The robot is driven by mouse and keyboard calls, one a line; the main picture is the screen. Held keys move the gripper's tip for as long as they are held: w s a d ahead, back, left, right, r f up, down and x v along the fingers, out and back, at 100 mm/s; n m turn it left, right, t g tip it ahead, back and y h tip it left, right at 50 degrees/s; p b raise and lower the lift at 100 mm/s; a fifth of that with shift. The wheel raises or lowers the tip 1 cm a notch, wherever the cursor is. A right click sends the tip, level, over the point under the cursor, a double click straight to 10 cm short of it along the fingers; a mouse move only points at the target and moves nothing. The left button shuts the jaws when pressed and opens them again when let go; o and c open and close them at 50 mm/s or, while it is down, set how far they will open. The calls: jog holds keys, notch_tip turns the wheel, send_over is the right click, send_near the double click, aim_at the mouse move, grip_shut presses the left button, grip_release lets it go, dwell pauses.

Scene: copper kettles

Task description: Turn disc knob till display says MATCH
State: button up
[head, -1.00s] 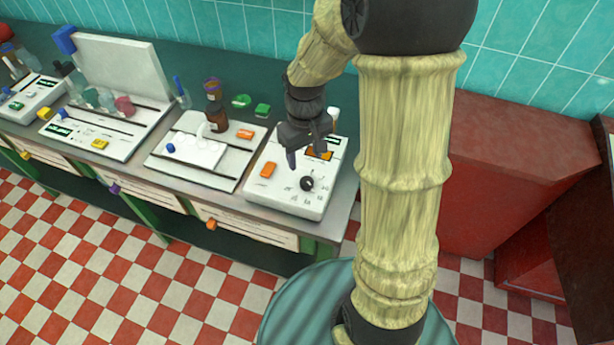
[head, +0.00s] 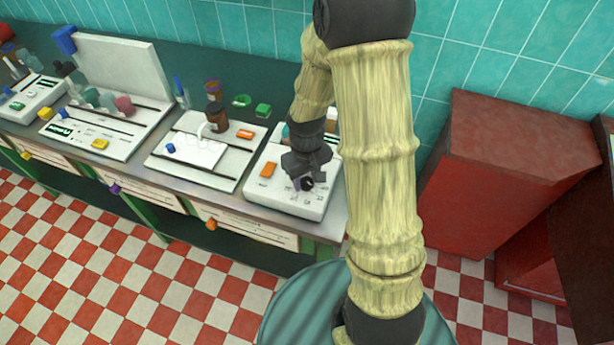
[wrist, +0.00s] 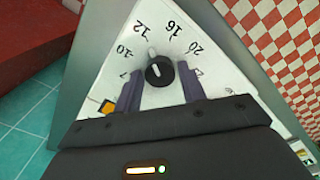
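The black disc knob (wrist: 160,71) is on a white panel (wrist: 115,65) with printed numbers such as 10, 12, 16 and 20. Its pale pointer faces roughly towards the 12. In the head view the knob (head: 307,184) shows just below my gripper (head: 302,181). In the wrist view my gripper (wrist: 160,74) is open, with one dark finger on each side of the knob and visible gaps between. The white device (head: 262,186) stands at the right end of the bench. Its display is hidden behind my arm in the head view and I cannot read it.
A white balance-like unit (head: 185,160) with a brown bottle (head: 217,117) stands to the left. A red cabinet (head: 470,190) stands to the right.

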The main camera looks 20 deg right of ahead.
jog(key=c, duration=0.6)
jog(key=shift+m, duration=0.4)
jog(key=m, duration=0.4)
jog(key=shift+m+p, duration=0.45)
jog(key=shift+m, duration=1.15)
jog(key=o, duration=1)
jog(key=shift+d, duration=0.1)
jog(key=shift+c, duration=0.2)
jog(key=shift+r, duration=0.15)
